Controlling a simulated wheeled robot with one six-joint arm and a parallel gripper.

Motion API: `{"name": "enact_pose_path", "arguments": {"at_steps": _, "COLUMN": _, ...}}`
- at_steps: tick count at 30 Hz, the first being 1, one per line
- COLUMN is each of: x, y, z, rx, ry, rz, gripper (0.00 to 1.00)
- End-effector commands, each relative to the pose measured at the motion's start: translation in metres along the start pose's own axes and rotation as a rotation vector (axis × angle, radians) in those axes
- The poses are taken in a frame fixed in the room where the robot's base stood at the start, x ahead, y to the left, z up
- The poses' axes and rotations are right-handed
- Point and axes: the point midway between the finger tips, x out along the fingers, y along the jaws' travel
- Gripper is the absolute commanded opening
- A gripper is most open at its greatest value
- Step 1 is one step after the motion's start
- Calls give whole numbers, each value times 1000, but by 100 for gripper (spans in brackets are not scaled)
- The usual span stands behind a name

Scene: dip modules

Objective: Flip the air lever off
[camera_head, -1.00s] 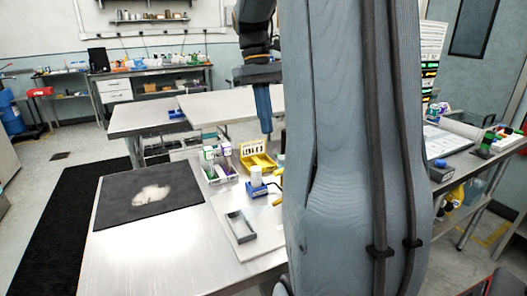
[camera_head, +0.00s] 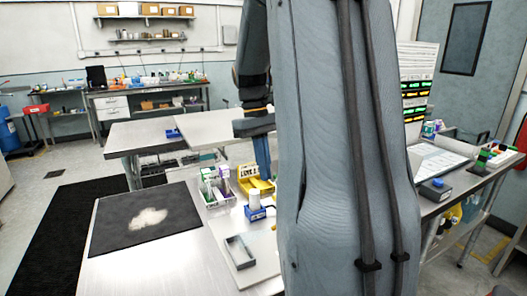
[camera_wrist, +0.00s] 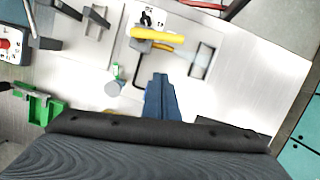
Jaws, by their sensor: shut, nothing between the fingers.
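The air lever appears to be the yellow handle (camera_wrist: 158,35) in the wrist view. It lies roughly crosswise on a grey body (camera_wrist: 140,46) at the upper middle of a pale panel, with a tan-orange bar just below it. My gripper (camera_wrist: 160,77) is shut and empty, its blue fingers pointing toward the handle with a visible gap in the picture. In the head view my gripper (camera_head: 264,176) hangs over the table by the yellow bin. My arm hides the handle there.
A grey cylinder (camera_wrist: 113,88) and a green fixture (camera_wrist: 40,107) lie left of the fingers. A red button (camera_wrist: 5,43) shows at far left.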

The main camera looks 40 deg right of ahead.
Motion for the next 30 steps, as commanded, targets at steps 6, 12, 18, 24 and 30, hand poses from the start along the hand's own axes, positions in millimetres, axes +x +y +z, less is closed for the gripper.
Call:
{"name": "enact_pose_path", "arguments": {"at_steps": 6, "x": 29, "y": 0, "z": 12, "rx": 2, "ry": -1, "rz": 0, "gripper": 0}}
{"name": "enact_pose_path", "arguments": {"at_steps": 12, "x": 31, "y": 0, "z": 34, "rx": 1, "ry": -1, "rz": 0, "gripper": 0}}
{"name": "enact_pose_path", "arguments": {"at_steps": 18, "x": 32, "y": 0, "z": 41, "rx": 1, "ry": 0, "rz": 0, "gripper": 0}}
{"name": "enact_pose_path", "arguments": {"at_steps": 24, "x": 33, "y": 0, "z": 41, "rx": 0, "ry": 0, "rz": 0, "gripper": 0}}
{"name": "enact_pose_path", "arguments": {"at_steps": 30, "x": 32, "y": -2, "z": 38, "rx": -11, "ry": 0, "rz": 3, "gripper": 0}}
